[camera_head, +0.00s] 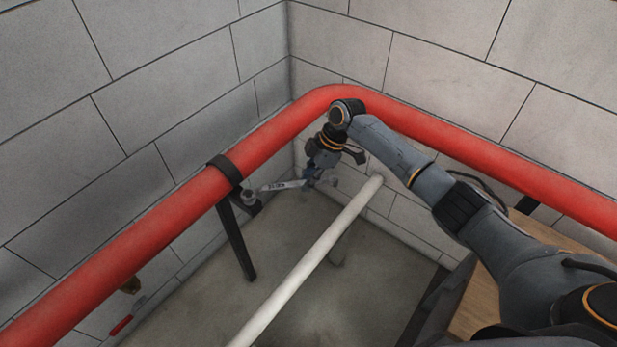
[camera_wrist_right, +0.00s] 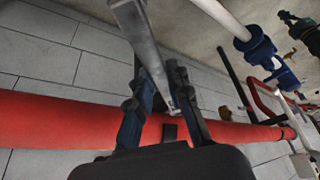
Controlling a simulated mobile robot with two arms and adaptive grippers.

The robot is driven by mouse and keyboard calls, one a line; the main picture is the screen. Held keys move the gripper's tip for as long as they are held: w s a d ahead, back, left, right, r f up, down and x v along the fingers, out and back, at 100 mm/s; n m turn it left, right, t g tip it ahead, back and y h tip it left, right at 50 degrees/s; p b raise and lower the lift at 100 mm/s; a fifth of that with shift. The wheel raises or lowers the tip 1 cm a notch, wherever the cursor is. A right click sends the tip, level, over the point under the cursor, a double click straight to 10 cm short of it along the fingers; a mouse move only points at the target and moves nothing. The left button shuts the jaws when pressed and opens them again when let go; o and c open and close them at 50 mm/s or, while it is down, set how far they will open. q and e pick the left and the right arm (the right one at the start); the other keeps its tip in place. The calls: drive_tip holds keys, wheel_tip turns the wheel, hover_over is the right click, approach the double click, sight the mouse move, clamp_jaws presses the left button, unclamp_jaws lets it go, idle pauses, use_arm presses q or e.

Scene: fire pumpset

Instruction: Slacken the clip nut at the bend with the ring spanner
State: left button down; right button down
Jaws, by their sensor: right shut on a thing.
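The red pipe (camera_head: 130,232) runs along the walls and bends at the corner. A dark clip (camera_head: 224,169) wraps it left of the bend, with a bracket and a small grey nut (camera_head: 250,198) beside and below it. My right gripper (camera_head: 316,172) is shut on the ring spanner (camera_head: 280,186), below the bend. The spanner points left, its far end at the nut; I cannot tell if the ring is around it. In the right wrist view the spanner (camera_wrist_right: 148,48) runs up between the fingers, its ring end out of frame. My left gripper is not in view.
A dark post (camera_head: 238,245) stands under the clip. A white pipe (camera_head: 305,265) crosses below my right gripper. Block walls close in the corner behind. A wooden surface (camera_head: 478,305) lies at lower right. A blue fitting (camera_wrist_right: 262,50) shows in the right wrist view.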

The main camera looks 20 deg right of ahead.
drive_tip(key=shift+f+b, duration=0.5)
drive_tip(key=shift+f, duration=0.25)
drive_tip(key=shift+s+r+p, duration=0.1)
drive_tip(key=shift+p, duration=0.3)
drive_tip(key=shift+s, duration=0.1)
drive_tip(key=shift+s+p, duration=0.15)
drive_tip(key=shift+p, duration=0.3)
drive_tip(key=shift+s+m, duration=0.1)
drive_tip(key=shift+m, duration=0.2)
drive_tip(key=shift+r, duration=0.1)
drive_tip(key=shift+r+p, duration=2.35)
drive_tip(key=shift+r, duration=0.15)
